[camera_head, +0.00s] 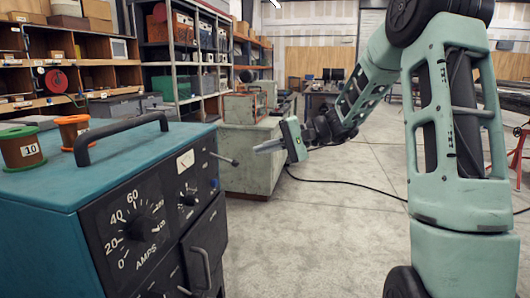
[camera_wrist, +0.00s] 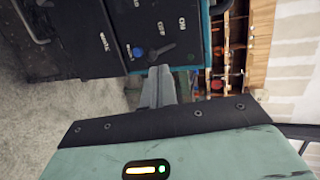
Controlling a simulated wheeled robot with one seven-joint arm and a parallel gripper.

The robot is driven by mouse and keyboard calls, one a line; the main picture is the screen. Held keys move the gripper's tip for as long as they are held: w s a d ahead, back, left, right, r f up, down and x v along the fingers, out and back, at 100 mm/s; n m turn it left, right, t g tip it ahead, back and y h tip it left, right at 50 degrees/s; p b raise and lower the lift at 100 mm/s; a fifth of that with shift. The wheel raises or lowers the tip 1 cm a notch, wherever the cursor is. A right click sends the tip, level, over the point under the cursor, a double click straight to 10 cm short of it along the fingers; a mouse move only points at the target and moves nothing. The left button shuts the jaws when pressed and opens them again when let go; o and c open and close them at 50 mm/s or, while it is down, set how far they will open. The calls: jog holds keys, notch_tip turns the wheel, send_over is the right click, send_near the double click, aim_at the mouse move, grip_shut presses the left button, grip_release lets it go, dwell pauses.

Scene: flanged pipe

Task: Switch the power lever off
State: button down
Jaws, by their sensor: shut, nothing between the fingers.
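The power lever (camera_head: 224,159) is a thin dark rod with a knobbed end, sticking out from the upper right front of a teal power unit (camera_head: 110,165). In the wrist view the dark lever (camera_wrist: 162,49) lies just beyond my fingertips, near the rotated ON and OFF labels. I cannot tell which setting it is at. My gripper (camera_head: 257,150) is shut and empty, a little right of the lever in the head view. Its fingers (camera_wrist: 160,73) point at the black panel (camera_wrist: 165,30). Whether the tips touch the lever is unclear.
A top handle (camera_head: 118,137) and wire spools (camera_head: 22,147) are on top. A green cabinet (camera_head: 250,155) stands behind.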

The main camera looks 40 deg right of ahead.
jog(key=v, duration=1)
jog(key=shift+b, duration=0.3)
jog(key=shift+a, duration=0.15)
jog(key=s+a+f+n+g+h+p, duration=0.1)
jog(key=a+n+g, duration=0.15)
jog(key=a, duration=0.45)
jog(key=s+a+f+n+g+p, duration=0.1)
jog(key=s+a+f+g, duration=0.15)
jog(key=a, duration=0.45)
jog(key=a+f+n+g+h+p, duration=0.1)
jog(key=a+g, duration=0.2)
jog(key=a, duration=0.5)
jog(key=s+a+f+n+h+p, duration=0.1)
jog(key=s+a+n+h, duration=0.3)
jog(key=s, duration=0.6)
jog(key=s+a+f+n+g+h+p, duration=0.1)
jog(key=s+a+n+h+p, duration=0.3)
jog(key=s+a+n, duration=0.4)
jog(key=shift+s+a+f, duration=0.75)
jog(key=shift+s+a, duration=0.45)
